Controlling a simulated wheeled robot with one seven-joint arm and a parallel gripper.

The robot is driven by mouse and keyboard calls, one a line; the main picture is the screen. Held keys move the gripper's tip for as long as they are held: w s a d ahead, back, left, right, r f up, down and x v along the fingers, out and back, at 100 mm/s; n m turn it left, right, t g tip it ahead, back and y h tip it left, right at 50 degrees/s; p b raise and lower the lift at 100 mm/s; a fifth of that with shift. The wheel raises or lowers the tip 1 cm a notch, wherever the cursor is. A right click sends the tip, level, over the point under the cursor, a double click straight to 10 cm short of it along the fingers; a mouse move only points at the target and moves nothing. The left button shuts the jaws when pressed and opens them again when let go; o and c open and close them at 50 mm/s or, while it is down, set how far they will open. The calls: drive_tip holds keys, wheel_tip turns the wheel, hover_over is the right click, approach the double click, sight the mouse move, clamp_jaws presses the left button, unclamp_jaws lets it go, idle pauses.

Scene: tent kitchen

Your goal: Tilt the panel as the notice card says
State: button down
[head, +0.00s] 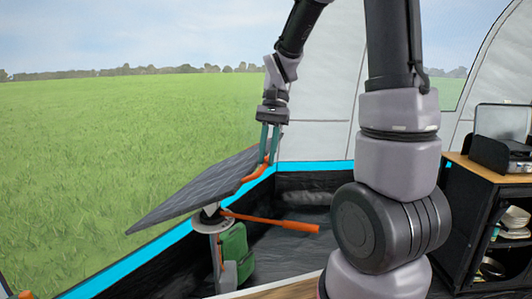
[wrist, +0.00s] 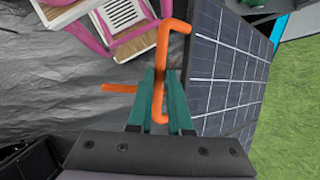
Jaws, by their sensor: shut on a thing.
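The dark solar panel (head: 195,188) sits tilted on a stand, its left edge low and its right edge high. It also shows in the wrist view (wrist: 218,75). An orange bent handle (head: 254,174) is fixed at its right edge. My gripper (head: 268,148) comes down from above with its teal fingers shut on this handle (wrist: 176,27). A separate orange lever (head: 275,222) sticks out to the right from the stand below the panel; part of it shows in the wrist view (wrist: 120,88). A pale disc (head: 210,223) sits under the panel, partly hidden. I see no notice card.
A green bag or can (head: 235,252) stands beside the stand. A cabinet (head: 462,185) with a stove (head: 500,152) on top is at the right. Pink-framed furniture (wrist: 115,22) shows in the wrist view. Grass lies beyond the blue-edged tent wall (head: 125,266).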

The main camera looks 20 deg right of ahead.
wheel_tip(320, 180, down, 6)
drive_tip(key=s+d, duration=0.2)
drive_tip(key=d, duration=0.1)
drive_tip(key=shift+r, duration=0.25)
drive_tip(key=c, duration=0.8)
unclamp_jaws()
drive_tip(key=shift+d+r, duration=0.1)
drive_tip(key=shift+c, duration=0.2)
drive_tip(key=v, duration=1)
drive_tip(key=shift+r, duration=0.4)
drive_tip(key=s+a+r+n+t+h, duration=0.1)
drive_tip(key=s+r+n+t, duration=0.1)
drive_tip(key=s+r+t, duration=0.7)
drive_tip(key=shift+t, duration=0.9)
